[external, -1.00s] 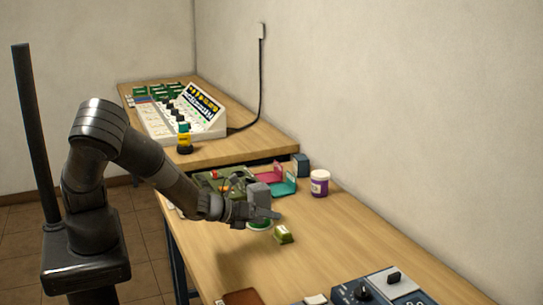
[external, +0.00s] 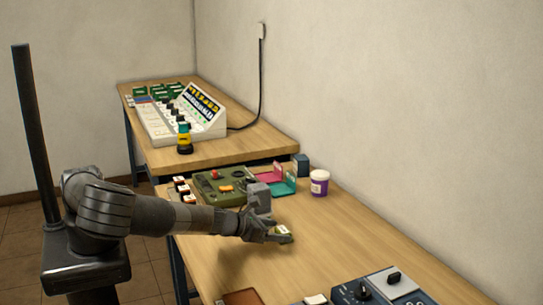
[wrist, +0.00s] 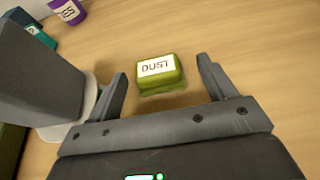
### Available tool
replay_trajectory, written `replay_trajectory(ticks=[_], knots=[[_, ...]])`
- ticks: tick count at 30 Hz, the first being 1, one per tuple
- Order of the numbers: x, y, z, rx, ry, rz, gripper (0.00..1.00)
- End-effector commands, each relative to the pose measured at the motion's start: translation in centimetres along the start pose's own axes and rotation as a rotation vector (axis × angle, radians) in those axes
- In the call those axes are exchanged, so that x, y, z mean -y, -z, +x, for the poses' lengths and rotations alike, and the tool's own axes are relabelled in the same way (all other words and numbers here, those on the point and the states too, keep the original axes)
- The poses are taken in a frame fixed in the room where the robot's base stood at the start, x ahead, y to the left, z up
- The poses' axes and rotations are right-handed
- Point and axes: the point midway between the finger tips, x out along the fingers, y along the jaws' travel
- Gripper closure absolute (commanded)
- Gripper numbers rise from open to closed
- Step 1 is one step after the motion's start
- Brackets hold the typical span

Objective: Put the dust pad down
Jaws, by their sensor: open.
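The dust pad (wrist: 158,72) is a small olive-green block with a white "DUST" label on top. In the wrist view it lies on the wooden table just ahead of my gripper (wrist: 162,80), between the lines of the two fingers, with a gap on each side. My gripper is open and holds nothing. In the external view my gripper (external: 279,238) is low over the table at the pad (external: 283,230), partly covering it.
Beyond are a purple jar (external: 319,184), a teal holder (external: 285,187) and a green control box (external: 225,186). A dark panel (external: 378,290) is at the front. Table right of the pad is clear.

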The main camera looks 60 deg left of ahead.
Motion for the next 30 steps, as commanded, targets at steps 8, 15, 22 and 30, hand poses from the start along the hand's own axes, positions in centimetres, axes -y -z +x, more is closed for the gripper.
replay_trajectory(ticks=[8,15,22,30], knots=[[-0.4,-0.1,2.0,-0.001,-0.002,-0.002,0.24],[-0.5,-0.1,5.0,0.0,0.0,-0.002,0.24],[-0.5,-0.1,5.7,0.0,0.0,-0.001,0.24],[-0.5,-0.1,5.7,0.0,0.0,-0.002,0.37]])
